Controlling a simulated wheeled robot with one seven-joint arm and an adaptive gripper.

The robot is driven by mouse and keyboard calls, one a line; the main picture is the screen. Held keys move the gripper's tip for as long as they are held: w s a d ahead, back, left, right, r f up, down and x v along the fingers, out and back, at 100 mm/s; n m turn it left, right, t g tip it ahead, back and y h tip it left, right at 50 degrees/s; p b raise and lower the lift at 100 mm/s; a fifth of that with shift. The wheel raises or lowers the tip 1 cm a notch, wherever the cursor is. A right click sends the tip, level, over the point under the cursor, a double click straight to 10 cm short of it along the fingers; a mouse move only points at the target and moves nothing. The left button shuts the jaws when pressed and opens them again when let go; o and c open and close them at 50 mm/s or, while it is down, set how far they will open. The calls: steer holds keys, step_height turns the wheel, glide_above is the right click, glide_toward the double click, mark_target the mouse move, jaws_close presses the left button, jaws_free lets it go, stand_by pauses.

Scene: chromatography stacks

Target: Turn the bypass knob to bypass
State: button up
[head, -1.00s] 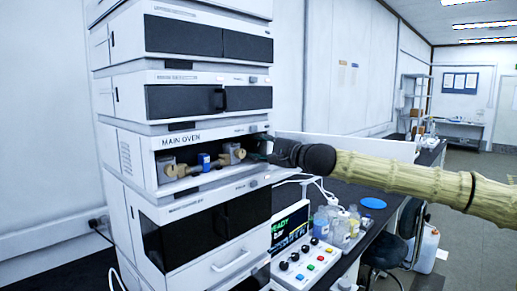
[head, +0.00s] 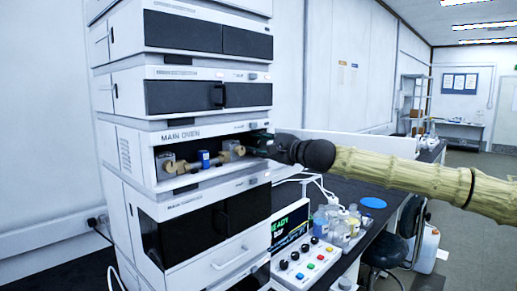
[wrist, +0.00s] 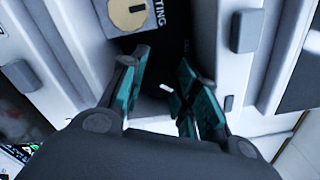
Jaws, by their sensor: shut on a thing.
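The bypass knob cannot be told for sure; I read no bypass label. In the head view, tan fittings sit at the left (head: 170,164) and right (head: 230,150) of the open main oven bay (head: 185,183), with a blue part (head: 204,160) between them. My gripper (head: 262,144) is at the bay's right edge, beside the right fitting. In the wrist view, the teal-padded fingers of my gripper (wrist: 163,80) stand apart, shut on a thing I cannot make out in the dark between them. A round tan disc (wrist: 125,14) on a grey block lies beyond the left finger.
Oven modules are stacked above and below the bay. A control box with coloured buttons (head: 308,265), a green-lettered screen (head: 288,228) and several bottles (head: 340,222) stand on the dark bench below my arm. White panels flank the fingers in the wrist view.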

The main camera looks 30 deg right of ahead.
steer(key=shift+r+m+b, duration=0.1)
steer(key=shift+m+b, duration=0.2)
steer(key=shift+m, duration=0.8)
steer(key=o, duration=0.7)
steer(key=shift+o, duration=0.2)
